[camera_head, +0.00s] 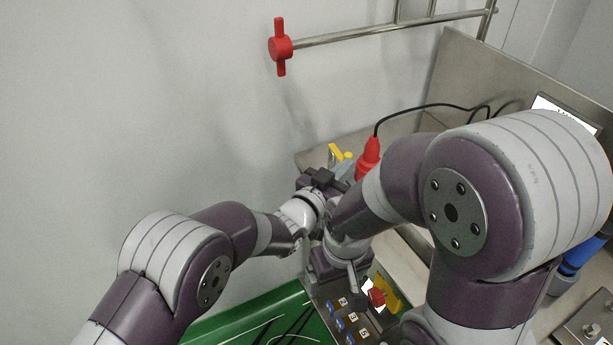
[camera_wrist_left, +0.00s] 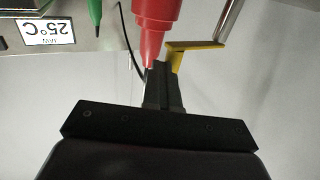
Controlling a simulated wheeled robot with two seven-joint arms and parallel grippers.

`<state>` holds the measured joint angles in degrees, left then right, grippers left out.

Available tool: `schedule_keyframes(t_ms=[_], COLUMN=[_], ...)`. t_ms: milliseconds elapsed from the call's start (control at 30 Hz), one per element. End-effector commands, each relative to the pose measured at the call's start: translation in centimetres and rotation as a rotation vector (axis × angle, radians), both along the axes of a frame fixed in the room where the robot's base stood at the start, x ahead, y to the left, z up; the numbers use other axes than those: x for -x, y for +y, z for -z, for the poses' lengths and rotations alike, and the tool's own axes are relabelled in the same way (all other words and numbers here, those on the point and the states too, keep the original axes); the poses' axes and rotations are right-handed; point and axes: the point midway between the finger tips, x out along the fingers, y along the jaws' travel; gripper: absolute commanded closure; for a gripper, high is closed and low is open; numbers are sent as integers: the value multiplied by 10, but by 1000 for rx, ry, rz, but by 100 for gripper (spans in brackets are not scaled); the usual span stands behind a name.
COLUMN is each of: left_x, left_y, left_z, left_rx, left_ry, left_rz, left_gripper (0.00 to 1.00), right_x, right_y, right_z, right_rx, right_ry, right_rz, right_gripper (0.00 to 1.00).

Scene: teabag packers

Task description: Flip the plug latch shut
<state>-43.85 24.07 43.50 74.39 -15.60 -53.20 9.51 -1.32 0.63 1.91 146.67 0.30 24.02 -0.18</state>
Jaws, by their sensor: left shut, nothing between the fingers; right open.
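The red plug (camera_head: 368,158) stands upright with a black cable from its top. The yellow latch (camera_head: 336,154) is just left of it. In the left wrist view the plug (camera_wrist_left: 155,28) and the yellow latch (camera_wrist_left: 195,48) show close beyond my fingertips. My left gripper (camera_head: 322,178) is by the latch and plug; its fingers (camera_wrist_left: 162,80) are shut with nothing between them. The fingertips overlap the latch's end and the plug in that view; I cannot tell whether they touch. My right gripper (camera_head: 356,280) is open, low over the button panel, partly hidden by its own arm.
A control panel (camera_head: 345,318) with blue buttons and a red knob (camera_head: 377,297) on yellow lies below my right gripper. A metal rail (camera_head: 380,28) with a red handle (camera_head: 280,46) is above. A green surface (camera_head: 260,317) lies at the bottom. My right arm hides much of the machine.

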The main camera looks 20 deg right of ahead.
Motion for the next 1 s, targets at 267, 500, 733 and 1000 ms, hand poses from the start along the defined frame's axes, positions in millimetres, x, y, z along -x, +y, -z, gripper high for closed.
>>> schedule_keyframes(t_ms=[267, 500, 733, 1000], left_x=[2, 1, 0, 0], left_y=[-21, -33, -38, -39], left_z=[5, 3, 2, 2], left_rx=[-4, -3, -3, -3], left_ry=[4, 2, 2, 2], left_rz=[-2, -1, -2, -2], left_gripper=[100, 100, 100, 100], right_x=[0, 0, 0, 0], right_y=[0, 0, 0, 0], right_z=[17, 23, 25, 26], right_rx=[0, 0, 0, 0], right_ry=[0, 0, 0, 0], right_rz=[0, 0, 0, 0], right_gripper=[12, 12, 12, 12])
